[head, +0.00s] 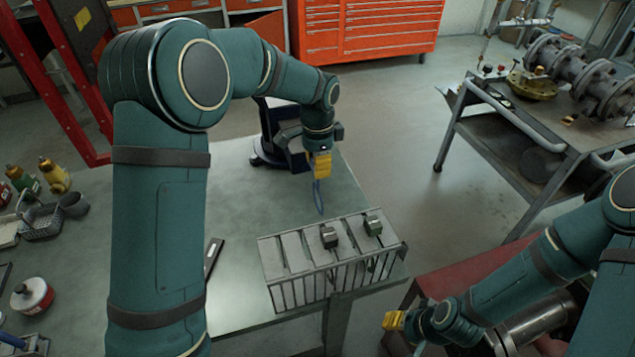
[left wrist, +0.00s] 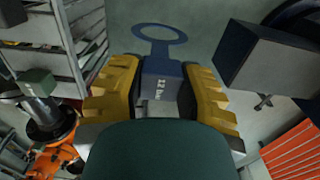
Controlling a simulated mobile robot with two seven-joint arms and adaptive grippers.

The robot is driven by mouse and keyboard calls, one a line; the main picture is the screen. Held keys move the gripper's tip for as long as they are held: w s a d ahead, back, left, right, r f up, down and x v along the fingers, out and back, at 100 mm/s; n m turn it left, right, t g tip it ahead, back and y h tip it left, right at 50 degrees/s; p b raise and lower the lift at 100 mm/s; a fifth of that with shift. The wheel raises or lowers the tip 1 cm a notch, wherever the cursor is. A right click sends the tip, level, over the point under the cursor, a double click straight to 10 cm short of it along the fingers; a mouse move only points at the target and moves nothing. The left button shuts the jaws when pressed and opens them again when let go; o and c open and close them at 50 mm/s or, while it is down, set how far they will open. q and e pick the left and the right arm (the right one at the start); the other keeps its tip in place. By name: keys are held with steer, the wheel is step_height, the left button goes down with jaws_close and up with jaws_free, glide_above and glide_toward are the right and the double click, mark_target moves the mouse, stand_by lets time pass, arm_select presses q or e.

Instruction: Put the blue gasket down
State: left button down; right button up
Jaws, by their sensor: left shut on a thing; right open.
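The blue gasket (head: 318,197) hangs below my left gripper (head: 318,165), above the bench behind the slotted rack. In the left wrist view the gasket's flat tab (left wrist: 161,68) is clamped between the yellow fingers of my left gripper (left wrist: 162,88), with its ring pointing away from them. Printing on the tab is too small to read surely. My right gripper (head: 395,320) is open at the lower middle of the head view, low beside the bench and away from the gasket.
A grey slotted rack (head: 292,243) stands at the bench's front right, with two block-topped items in it. A dark blue device (head: 268,148) stands behind the gasket. Bottles and a basket (head: 42,222) are at left. A cart (head: 540,125) with pipework stands at right. The bench middle is mostly clear.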

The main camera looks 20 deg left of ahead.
mark_target(317, 187)
arm_select(q)
steer(key=shift+f+b, duration=0.35)
steer(key=shift+f, duration=2.05)
steer(key=c, duration=0.7)
jaws_free()
steer(key=shift+f, duration=0.15)
step_height(317, 187, up, 12)
steer(key=shift+r+p, duration=0.2)
steer(key=shift+p, duration=0.75)
steer(key=shift+s+f, duration=0.1)
